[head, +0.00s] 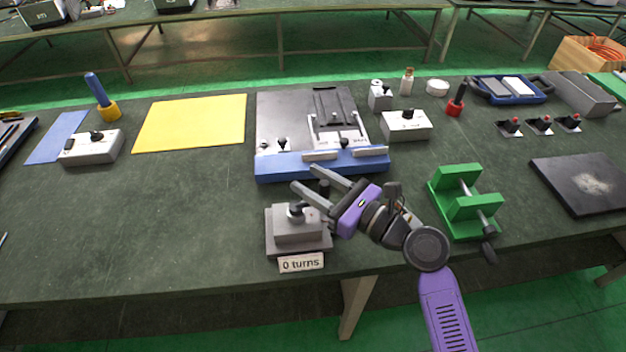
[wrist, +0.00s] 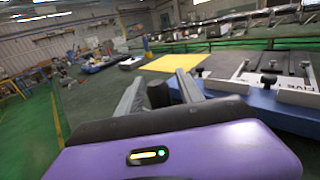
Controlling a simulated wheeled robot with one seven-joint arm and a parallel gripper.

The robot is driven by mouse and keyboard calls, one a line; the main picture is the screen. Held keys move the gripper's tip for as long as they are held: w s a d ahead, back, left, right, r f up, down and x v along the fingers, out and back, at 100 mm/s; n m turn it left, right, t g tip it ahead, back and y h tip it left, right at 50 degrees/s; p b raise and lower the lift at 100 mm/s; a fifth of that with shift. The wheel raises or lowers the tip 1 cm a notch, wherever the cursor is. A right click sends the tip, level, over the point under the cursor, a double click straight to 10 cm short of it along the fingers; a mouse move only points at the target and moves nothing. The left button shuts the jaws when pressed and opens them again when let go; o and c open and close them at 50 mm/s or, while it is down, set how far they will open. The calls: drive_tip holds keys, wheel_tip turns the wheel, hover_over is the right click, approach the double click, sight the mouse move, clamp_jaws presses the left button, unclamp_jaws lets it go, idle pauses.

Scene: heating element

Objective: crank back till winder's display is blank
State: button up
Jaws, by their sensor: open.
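The winder (head: 298,236) is a grey block on a plate near the front edge of the table, with a black knob on top. Its white display (head: 301,263) at the front reads "0 turns". A dark upright handle (head: 324,187) stands at the winder's back right, and it seems to be the crank's. My gripper (head: 304,179) is above and behind the winder, fingers pointing left. It is open, one finger on each side of the dark handle, which also shows between the fingers in the wrist view (wrist: 157,95). I cannot tell whether they touch.
A blue-edged fixture (head: 285,166) lies just behind my gripper. A green stand (head: 463,203) with a rod is to the right. A yellow sheet (head: 190,122) and a grey switch box (head: 90,148) lie at left. The table left of the winder is clear.

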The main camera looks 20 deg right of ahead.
clamp_jaws()
idle(1.4)
